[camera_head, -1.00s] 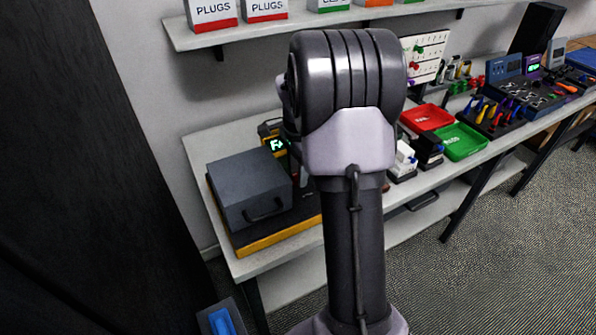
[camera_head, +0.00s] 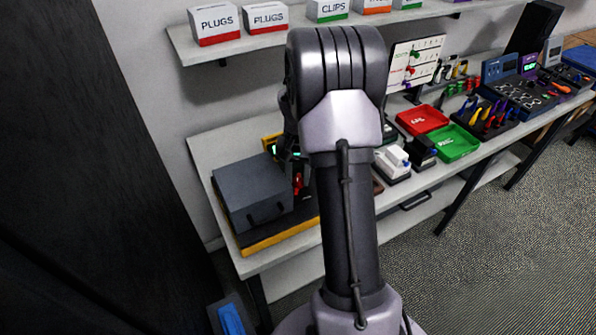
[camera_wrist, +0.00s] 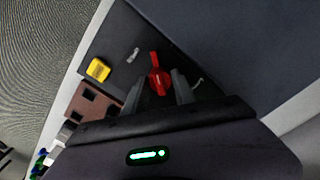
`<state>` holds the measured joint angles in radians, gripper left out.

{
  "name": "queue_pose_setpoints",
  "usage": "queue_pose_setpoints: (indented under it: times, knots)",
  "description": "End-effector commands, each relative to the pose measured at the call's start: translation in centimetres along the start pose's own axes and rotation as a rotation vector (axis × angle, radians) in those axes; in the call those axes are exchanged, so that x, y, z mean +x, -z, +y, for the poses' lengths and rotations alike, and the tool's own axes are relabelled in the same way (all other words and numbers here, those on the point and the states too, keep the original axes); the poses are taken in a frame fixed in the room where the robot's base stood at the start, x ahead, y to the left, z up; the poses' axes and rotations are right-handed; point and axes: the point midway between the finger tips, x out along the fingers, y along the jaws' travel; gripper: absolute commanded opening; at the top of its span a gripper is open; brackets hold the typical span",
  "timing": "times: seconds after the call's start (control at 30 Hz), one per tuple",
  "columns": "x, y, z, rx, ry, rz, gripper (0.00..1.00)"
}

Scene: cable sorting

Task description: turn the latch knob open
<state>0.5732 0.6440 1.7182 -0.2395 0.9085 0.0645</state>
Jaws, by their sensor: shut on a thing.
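The red latch knob (camera_wrist: 159,78) is in the middle of the wrist view, on the dark top of a fixture. Its long grip points up in the picture. In the head view a small part of the red knob (camera_head: 298,182) shows at the right side of the grey box (camera_head: 245,192). My gripper (camera_wrist: 158,86) has one finger on each side of the knob and is shut on it. In the head view my gripper (camera_head: 292,160) is partly hidden behind my own arm, so contact cannot be made out there.
The grey box stands on a dark base with a yellow edge (camera_head: 280,233) on the bench. A yellow block (camera_wrist: 98,69) lies left of the knob in the wrist view. Red (camera_head: 422,119) and green (camera_head: 456,143) trays stand further right. A shelf with labelled boxes hangs above.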

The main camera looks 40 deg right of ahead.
Motion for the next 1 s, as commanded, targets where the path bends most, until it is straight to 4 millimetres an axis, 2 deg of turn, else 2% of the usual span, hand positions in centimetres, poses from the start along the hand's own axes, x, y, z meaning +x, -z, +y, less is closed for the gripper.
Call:
queue_pose_setpoints:
  times: [0.5, 1.0]
  knots:
    - [-0.22, 0.01, 0.00, -0.443, 0.000, 0.000, 0.00]
    - [-0.05, 0.03, -0.02, -0.643, 0.000, 0.000, 0.00]
